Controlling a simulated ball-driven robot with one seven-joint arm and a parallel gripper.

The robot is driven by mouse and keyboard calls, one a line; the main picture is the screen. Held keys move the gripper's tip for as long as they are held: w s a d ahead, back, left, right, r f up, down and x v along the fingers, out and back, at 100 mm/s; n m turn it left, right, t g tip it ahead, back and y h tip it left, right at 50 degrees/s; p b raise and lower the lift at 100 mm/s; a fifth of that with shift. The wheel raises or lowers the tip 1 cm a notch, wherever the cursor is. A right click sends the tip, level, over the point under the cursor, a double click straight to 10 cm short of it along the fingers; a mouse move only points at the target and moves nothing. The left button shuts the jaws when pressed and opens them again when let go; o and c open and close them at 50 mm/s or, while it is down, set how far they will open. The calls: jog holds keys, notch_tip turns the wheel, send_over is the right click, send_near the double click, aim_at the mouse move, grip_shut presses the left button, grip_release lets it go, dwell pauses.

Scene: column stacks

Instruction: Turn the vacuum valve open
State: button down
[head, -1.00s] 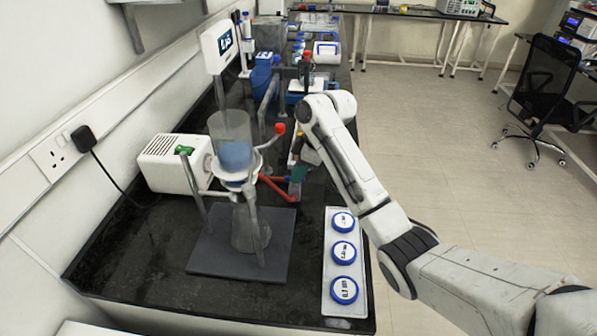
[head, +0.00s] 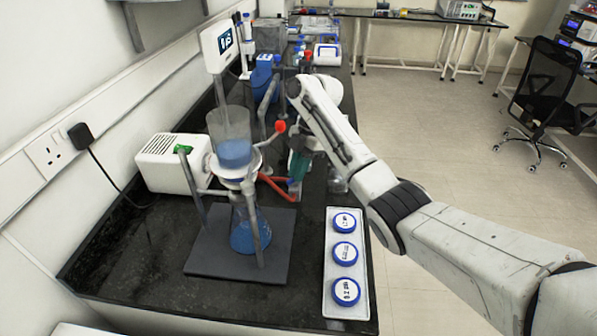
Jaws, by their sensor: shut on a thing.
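The vacuum setup has a clear funnel (head: 232,125) holding blue liquid, clamped above a flask (head: 250,235) that also holds blue liquid. A lever with a red knob (head: 280,127) sticks out to the right of the funnel. A red hose (head: 277,186) runs at the right of the setup. My gripper (head: 303,148) points down just right of the knob, mostly hidden by my wrist. It is shut on a teal-green thing (head: 299,166) whose shape is unclear. I cannot tell which part is the vacuum valve.
A white pump box (head: 168,163) stands left of the setup. A white tray (head: 335,309) with blue-rimmed round dishes lies at the right bench edge. Clear glassware (head: 337,180) stands beside my wrist. Bottles and instruments line the bench behind. Bare black bench lies at front left.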

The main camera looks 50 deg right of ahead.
jog(key=n, duration=0.1)
jog(key=n+g, duration=0.1)
jog(key=n, duration=0.1)
jog(key=shift+w+r+n+g, duration=0.1)
jog(key=shift+w+n+g, duration=0.2)
jog(key=shift+n, duration=0.1)
jog(key=shift+w+a+n+g+h, duration=0.1)
jog(key=shift+n+g+h, duration=0.2)
jog(key=shift+n, duration=0.8)
jog(key=shift+n+g+h, duration=0.2)
jog(key=shift+n+g, duration=0.2)
jog(key=shift+n, duration=0.7)
jog(key=c, duration=1.2)
grip_release()
jog(key=shift+o, duration=0.2)
